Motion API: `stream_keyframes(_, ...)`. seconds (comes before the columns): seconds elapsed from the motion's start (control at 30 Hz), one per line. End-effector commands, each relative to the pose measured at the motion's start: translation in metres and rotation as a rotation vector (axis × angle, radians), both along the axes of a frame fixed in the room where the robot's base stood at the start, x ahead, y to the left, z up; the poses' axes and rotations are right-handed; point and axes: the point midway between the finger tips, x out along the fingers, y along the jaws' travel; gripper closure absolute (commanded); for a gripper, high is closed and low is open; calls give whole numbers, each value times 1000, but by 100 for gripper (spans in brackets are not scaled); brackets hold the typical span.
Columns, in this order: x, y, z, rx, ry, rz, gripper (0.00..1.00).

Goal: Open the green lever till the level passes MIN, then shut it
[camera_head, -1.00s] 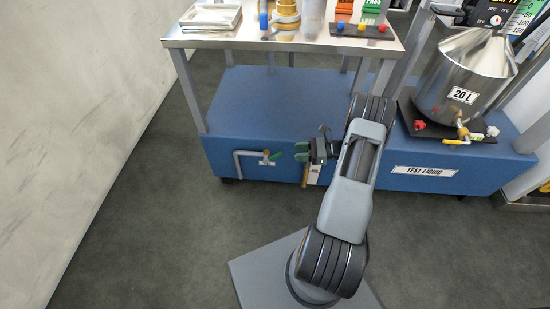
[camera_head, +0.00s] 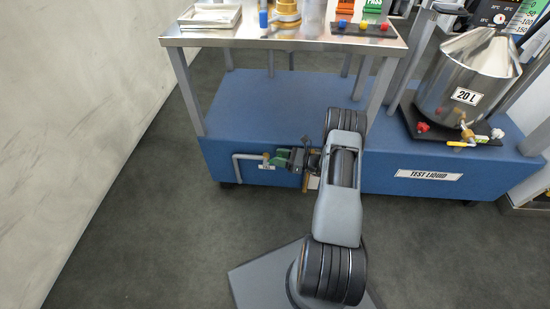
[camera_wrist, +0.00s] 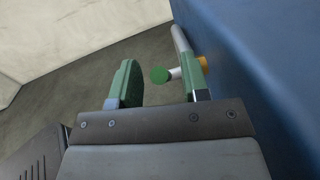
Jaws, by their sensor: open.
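The green lever (camera_wrist: 160,75) shows in the wrist view as a round green end, in line with the gap between my fingers. It belongs to a small valve with a brass part (camera_wrist: 203,62) on a pale pipe (camera_wrist: 181,40) along the blue bench front. In the head view the brass part (camera_head: 266,157) and pipe (camera_head: 238,166) show low on the bench, and my gripper hides most of the lever. My gripper (camera_head: 282,158) is open with green finger pads, close to the valve. I cannot tell whether the pads touch the lever. No MIN mark is readable.
A steel 20 L tank (camera_head: 455,80) with a brass tap and yellow lever (camera_head: 457,144) stands at right on the bench. A steel table (camera_head: 230,40) stands above the blue bench (camera_head: 265,105). The dark floor (camera_head: 150,240) at left is clear.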

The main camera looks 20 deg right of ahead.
Motion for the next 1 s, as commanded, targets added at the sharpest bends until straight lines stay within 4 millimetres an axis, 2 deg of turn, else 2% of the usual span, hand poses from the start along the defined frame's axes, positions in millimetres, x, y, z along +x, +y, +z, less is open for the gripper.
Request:
stream_keyframes(0.2, 12, 15, 0, 1, 1, 1, 58)
stream_keyframes(0.6, 15, 19, 0, 1, 1, 0, 58)
stream_keyframes(1.0, 14, 19, 0, 1, 1, 0, 95)
